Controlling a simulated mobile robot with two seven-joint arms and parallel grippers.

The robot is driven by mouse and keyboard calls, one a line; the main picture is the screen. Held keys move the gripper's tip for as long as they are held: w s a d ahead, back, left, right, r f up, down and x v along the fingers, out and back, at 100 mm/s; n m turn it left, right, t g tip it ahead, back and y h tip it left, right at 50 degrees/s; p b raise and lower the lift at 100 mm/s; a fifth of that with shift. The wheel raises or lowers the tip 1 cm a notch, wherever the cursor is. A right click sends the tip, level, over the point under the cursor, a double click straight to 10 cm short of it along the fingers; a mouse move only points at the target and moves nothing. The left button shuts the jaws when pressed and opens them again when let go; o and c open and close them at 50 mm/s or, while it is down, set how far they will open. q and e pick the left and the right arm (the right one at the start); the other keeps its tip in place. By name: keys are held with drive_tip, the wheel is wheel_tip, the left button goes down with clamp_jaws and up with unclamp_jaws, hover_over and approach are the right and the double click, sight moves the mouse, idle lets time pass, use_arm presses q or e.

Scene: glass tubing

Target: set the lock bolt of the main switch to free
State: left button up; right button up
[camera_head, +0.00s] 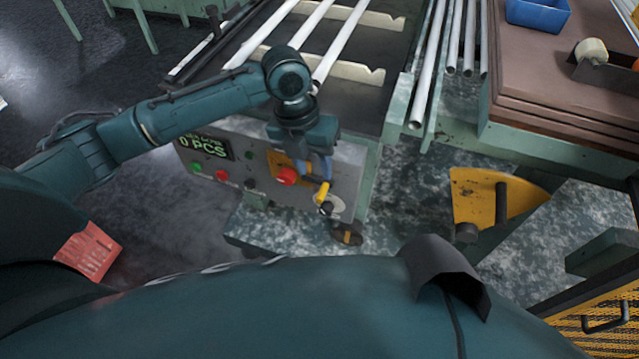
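The grey control panel (232,178) stands below the glass-tube rack and faces me. At its right end is a round grey switch plate (337,206) with a black knob (326,208), which I take for the main switch. A yellow lever-like part (322,192) stands just above the knob; I cannot tell whether it is the lock bolt. My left gripper (318,176) reaches down in front of the panel, with its fingers at the top of the yellow part. Its fingertips are too small and covered to tell open from shut. My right gripper is not in view.
Left of the gripper sits a red mushroom button (287,175) on a yellow plate. Smaller buttons and a display (205,146) are further left. Glass tubes (340,45) lie above. A dark object with an orange band (347,234) lies below the switch.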

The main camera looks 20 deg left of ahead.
sight(321, 192)
use_arm(q)
drive_tip(key=f, duration=0.3)
drive_tip(key=d+f, duration=0.1)
drive_tip(key=f, duration=0.2)
drive_tip(key=shift+d+f, duration=0.15)
drive_tip(key=shift+f, duration=0.05)
clamp_jaws()
idle(0.4)
